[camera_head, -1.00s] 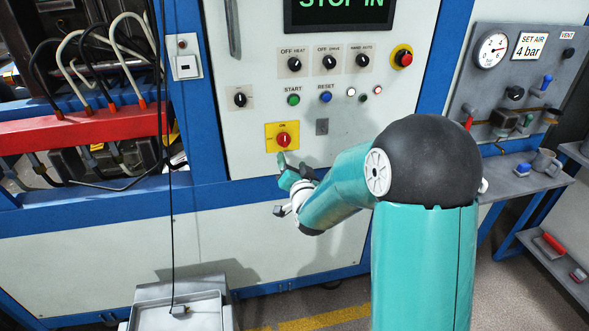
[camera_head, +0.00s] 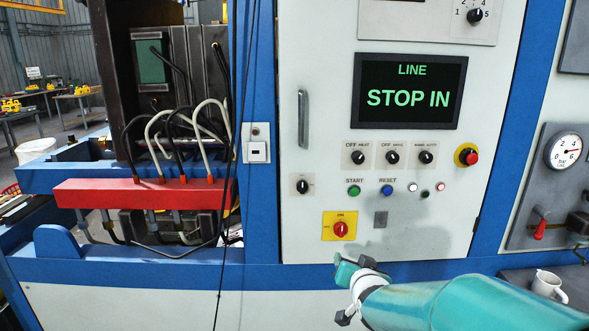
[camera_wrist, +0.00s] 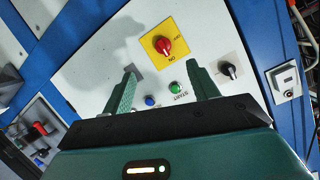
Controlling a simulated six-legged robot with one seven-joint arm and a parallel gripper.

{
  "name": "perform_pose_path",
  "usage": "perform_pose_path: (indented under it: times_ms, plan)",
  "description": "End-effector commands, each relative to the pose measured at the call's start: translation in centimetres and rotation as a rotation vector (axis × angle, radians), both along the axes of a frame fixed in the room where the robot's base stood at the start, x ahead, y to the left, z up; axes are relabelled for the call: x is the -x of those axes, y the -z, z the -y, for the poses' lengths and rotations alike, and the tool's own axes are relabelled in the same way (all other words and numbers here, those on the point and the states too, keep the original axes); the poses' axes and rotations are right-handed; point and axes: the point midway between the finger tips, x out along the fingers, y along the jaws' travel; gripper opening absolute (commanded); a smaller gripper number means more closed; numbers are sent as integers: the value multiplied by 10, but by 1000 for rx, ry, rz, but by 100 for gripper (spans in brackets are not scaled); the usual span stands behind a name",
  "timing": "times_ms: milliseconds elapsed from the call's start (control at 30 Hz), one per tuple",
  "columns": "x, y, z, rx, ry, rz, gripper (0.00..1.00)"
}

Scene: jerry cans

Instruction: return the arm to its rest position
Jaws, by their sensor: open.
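My arm reaches in from the lower right of the head view. My gripper (camera_head: 348,268) is just below the red rotary switch (camera_head: 340,229) on its yellow plate, at the foot of the white control panel (camera_head: 300,130). In the wrist view my gripper (camera_wrist: 165,84) has its two green fingers wide apart with nothing between them. The red switch also shows there (camera_wrist: 164,46), beyond the fingers and apart from them. The exact gap from the fingertips to the panel is hard to tell.
A display (camera_head: 410,92) reads "LINE STOP IN". A gauge (camera_head: 565,152) and a mug (camera_head: 548,285) are at the right. A red bar (camera_head: 145,192) with hoses lies left. A thin black cable (camera_head: 237,170) hangs left of the panel.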

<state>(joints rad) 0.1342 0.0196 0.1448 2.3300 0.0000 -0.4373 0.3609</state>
Motion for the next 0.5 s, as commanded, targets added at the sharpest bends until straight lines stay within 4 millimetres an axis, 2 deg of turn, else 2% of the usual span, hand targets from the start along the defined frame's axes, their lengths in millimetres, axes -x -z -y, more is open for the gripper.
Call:
perform_pose_path:
  times_ms: [33, 267, 500]
  plan:
    - [14, -10, 0, 29, -7, -36, 59]
    - [88, -28, 2, 149, -52, -264, 59]
    - [185, -37, 4, 237, -125, -501, 59]
